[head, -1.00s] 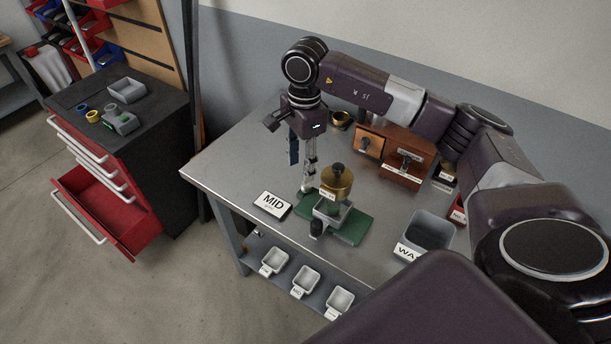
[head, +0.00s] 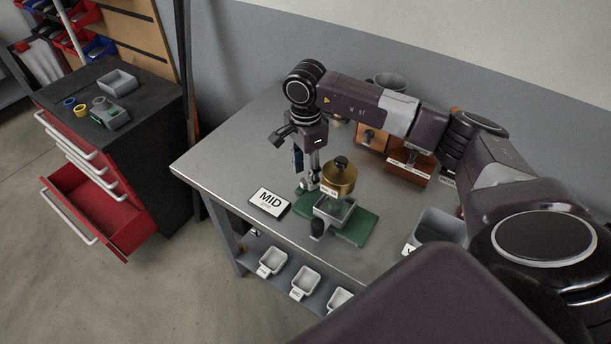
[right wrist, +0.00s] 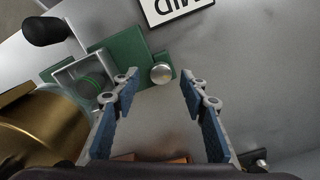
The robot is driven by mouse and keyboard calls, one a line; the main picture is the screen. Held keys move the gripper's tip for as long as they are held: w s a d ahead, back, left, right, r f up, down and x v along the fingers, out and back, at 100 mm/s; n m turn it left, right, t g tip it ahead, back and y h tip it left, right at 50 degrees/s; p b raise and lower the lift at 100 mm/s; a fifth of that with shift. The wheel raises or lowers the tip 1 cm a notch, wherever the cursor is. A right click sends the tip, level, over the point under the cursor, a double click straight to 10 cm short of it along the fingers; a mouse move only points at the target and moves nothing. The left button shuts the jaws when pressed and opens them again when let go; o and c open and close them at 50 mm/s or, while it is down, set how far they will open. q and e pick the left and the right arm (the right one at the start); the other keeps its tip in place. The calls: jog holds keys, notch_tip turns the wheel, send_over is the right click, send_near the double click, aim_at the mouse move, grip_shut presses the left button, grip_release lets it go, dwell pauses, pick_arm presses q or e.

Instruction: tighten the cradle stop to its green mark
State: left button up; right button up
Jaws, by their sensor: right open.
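The green base (head: 354,227) stands on the bench, with a grey open-topped cradle (head: 347,217) and a black knob (head: 317,229) at its front. A brass drum (head: 341,182) with a black top knob is beside the cradle. I cannot tell which part is the stop. My right gripper (right wrist: 158,86) points down, open and empty, with the silver knob between its fingertips in the picture; contact is unclear. My left gripper is out of view.
A MID card (head: 270,201) lies left of the green base. Wooden holders (head: 410,162) stand behind, and a grey bin (head: 440,228) is to the right. Labelled trays (head: 305,282) sit on the lower shelf. The bench's left side is clear. A red drawer (head: 100,210) stands open.

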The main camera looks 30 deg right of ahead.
aim_at(306, 184)
jog(key=shift+w+f, duration=0.1)
jog(key=shift+f, duration=1.3)
grip_shut()
